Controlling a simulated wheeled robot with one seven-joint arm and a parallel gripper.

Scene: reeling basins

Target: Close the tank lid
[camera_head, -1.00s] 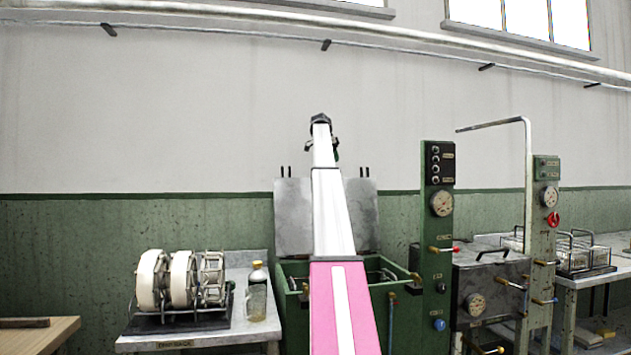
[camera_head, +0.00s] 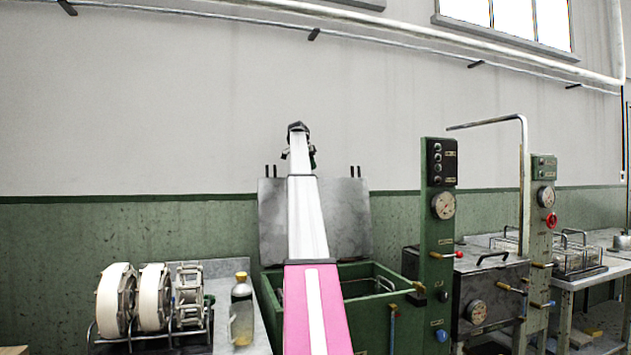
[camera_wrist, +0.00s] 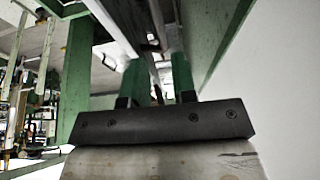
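The green tank (camera_head: 372,318) stands in the centre of the head view with its top open. Its grey metal lid (camera_head: 346,218) stands upright at the back of the tank, partly hidden behind my raised arm. My gripper (camera_head: 299,135) is high, above the top edge of the lid, and looks small at the far end of the arm. In the wrist view, the two green fingers of my gripper (camera_wrist: 160,66) stand apart with nothing clearly held between them. I cannot tell whether the gripper touches the lid.
A green control post (camera_head: 439,235) with a gauge and valves stands right of the tank, beside a grey-topped basin (camera_head: 490,270). On the left, a bench holds white reels (camera_head: 140,300) and a bottle (camera_head: 242,312).

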